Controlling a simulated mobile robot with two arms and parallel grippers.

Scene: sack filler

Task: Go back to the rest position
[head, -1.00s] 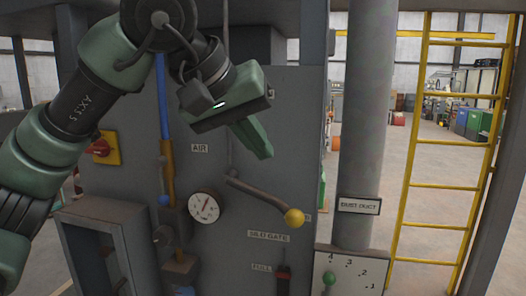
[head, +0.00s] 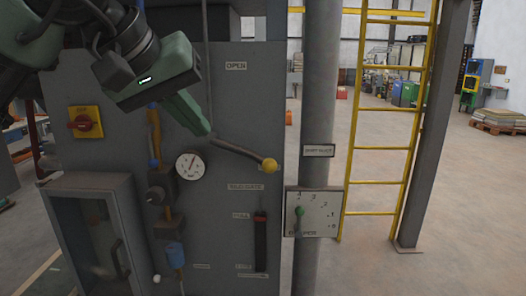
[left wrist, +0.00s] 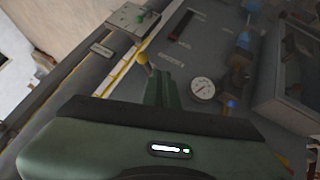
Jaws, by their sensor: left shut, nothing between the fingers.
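My left gripper (head: 197,122) is in the upper left of the head view, in front of the grey panel (head: 225,150). Its green fingers are closed together with nothing between them. It shows from behind in the left wrist view (left wrist: 163,90). The silo gate lever with its yellow knob (head: 269,165) is just below and right of the fingertips in the head view; I cannot tell whether they touch. The knob also shows in the left wrist view (left wrist: 142,58). My right gripper is in neither view.
A round gauge (head: 189,165), a red-and-yellow switch (head: 85,123) and a glass-fronted cabinet (head: 95,230) are on the left. A damper plate with a green knob (head: 300,211) sits by the grey dust duct (head: 319,90). A yellow ladder (head: 382,126) stands right of it, with open floor beyond.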

